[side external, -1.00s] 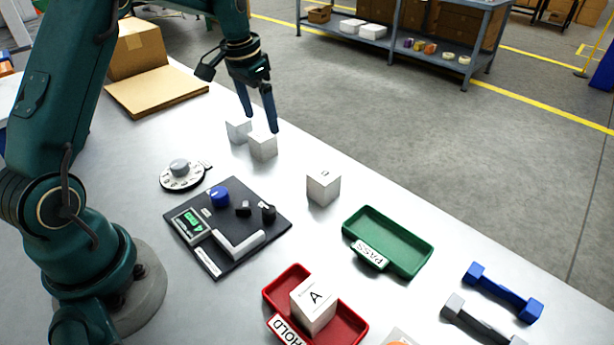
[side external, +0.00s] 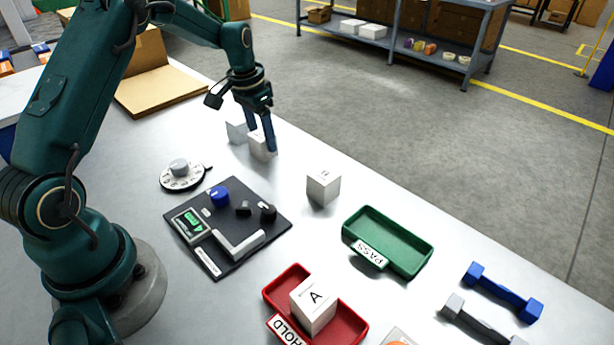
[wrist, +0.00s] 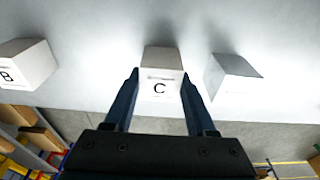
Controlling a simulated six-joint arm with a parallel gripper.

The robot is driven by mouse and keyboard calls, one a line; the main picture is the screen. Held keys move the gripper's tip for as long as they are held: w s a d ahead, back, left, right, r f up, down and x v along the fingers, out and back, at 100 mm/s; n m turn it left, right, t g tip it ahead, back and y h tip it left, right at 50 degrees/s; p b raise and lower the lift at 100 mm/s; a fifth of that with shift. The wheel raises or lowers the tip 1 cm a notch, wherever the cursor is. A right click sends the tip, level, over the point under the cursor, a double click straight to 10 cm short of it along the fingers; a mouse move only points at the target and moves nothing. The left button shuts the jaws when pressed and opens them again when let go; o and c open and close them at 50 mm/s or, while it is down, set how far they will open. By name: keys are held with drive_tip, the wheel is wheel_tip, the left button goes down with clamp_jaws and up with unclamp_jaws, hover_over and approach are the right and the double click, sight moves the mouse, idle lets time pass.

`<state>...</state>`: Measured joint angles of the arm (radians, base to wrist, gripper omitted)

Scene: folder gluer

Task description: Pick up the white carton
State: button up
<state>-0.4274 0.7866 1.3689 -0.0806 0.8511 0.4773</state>
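Several white cartons stand on the light table. The white carton marked C (wrist: 160,88) is between the two fingers of my gripper (wrist: 160,74) in the wrist view. In the side view the fingers of my gripper (side external: 262,140) reach down around this carton (side external: 260,148), partly covering it. The fingers look open, one on each side; I cannot tell whether they touch it. The carton marked B (wrist: 25,64) stands to its left in the wrist view and shows in the side view (side external: 323,187). Another white carton (wrist: 233,77) stands close on the other side, also in the side view (side external: 236,131).
A red HOLD tray (side external: 348,322) holds a carton marked A (side external: 313,304). A green PASS tray (side external: 405,240) is empty. A dark control panel (side external: 255,248), a dial (side external: 182,178), a blue dumbbell-shaped part (side external: 502,290) and a cardboard box (side external: 148,50) also lie on the table.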

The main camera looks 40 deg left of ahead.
drive_tip(key=shift+c, duration=0.9)
